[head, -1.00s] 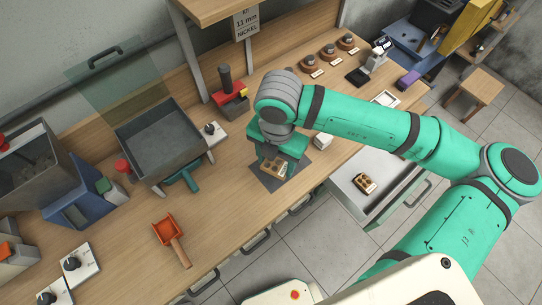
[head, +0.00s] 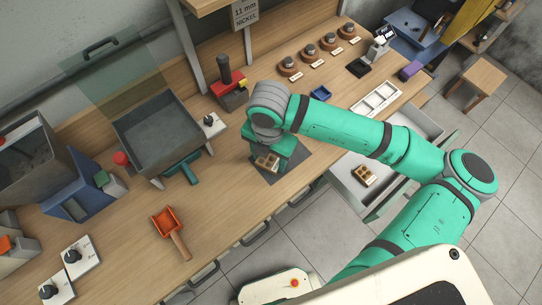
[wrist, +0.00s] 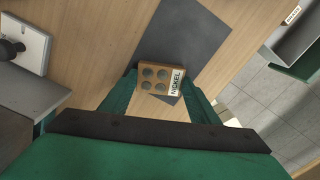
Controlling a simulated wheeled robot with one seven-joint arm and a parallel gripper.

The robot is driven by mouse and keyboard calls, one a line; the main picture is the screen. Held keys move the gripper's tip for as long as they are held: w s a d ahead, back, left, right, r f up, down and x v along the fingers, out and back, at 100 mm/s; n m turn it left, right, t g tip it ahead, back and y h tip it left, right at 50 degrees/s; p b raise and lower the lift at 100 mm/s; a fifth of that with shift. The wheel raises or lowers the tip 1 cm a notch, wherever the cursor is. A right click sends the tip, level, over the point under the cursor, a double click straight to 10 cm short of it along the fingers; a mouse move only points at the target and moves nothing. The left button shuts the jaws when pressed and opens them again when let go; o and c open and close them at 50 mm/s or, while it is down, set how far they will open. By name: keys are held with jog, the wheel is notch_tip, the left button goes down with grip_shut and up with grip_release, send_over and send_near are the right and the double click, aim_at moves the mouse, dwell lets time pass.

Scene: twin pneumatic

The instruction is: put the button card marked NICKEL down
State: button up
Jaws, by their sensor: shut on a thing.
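The NICKEL button card (wrist: 150,78), a small brown card with several round dark buttons and a white label, is between the green fingers of my gripper (wrist: 162,92) in the wrist view. My gripper (head: 268,156) is shut on it, and the card (head: 267,163) also shows below the gripper in the head view. The card overlaps the near-left part of a dark grey mat (head: 290,163) on the bench; the mat also shows beyond it in the wrist view (wrist: 188,40). I cannot tell whether the card touches the surface.
Another button card (head: 364,175) lies in an open drawer (head: 346,183) at right. An orange scoop (head: 166,222) lies at left, near a grey tray (head: 160,135). Bench around the mat is mostly clear.

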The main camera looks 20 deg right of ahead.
aim_at(269, 161)
jog(key=o, duration=1)
jog(key=shift+f, duration=0.1)
notch_tip(269, 161, up, 12)
jog(key=shift+w+r, duration=0.1)
jog(key=shift+r, duration=0.1)
